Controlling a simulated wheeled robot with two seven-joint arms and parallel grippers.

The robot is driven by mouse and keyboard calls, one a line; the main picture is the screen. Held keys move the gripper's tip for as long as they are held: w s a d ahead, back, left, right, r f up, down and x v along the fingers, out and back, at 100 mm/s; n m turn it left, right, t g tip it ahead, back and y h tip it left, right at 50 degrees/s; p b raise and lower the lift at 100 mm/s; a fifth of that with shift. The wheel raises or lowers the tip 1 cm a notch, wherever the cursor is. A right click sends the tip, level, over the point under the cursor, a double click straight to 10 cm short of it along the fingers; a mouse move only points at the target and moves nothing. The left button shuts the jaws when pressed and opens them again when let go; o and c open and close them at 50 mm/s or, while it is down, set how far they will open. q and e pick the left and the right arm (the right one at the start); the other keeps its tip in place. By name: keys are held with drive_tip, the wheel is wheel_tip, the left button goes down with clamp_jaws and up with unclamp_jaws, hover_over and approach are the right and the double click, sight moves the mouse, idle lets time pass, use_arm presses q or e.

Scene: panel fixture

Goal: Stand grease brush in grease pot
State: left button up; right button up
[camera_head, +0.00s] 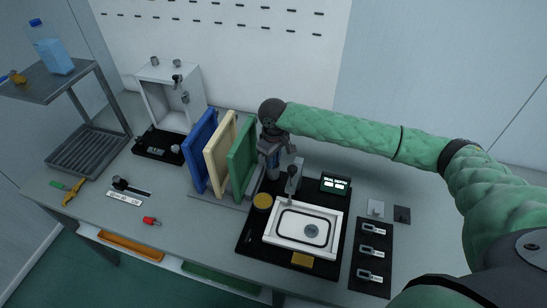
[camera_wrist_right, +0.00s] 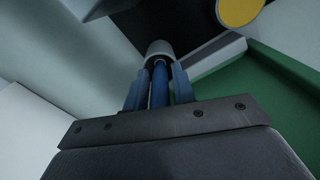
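My right gripper (camera_head: 272,158) points down just right of the green panel, behind the yellow-topped round pot. In the right wrist view its two blue-grey fingers (camera_wrist_right: 159,82) are close together around a thin dark-blue handle, which I take for the grease brush (camera_wrist_right: 160,88). A pale grey cylindrical part (camera_wrist_right: 158,48) shows at the handle's far end; I cannot tell whether it is the brush's head or a cup around it. The round yellow-topped pot (camera_head: 262,201), likely the grease pot, stands on the black base; its yellow top shows in the wrist view (camera_wrist_right: 238,12). My left gripper is out of view.
Upright blue (camera_head: 199,150), cream (camera_head: 220,152) and green (camera_head: 242,157) panels stand left of my right gripper. A white framed tray (camera_head: 272,236) and a small display (camera_head: 335,184) are to its right. The table's front left is mostly clear around a red-tipped item (camera_head: 151,221).

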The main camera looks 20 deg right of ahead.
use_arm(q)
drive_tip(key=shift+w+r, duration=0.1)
use_arm(e)
drive_tip(key=shift+o, duration=0.9)
drive_tip(key=shift+r, duration=0.1)
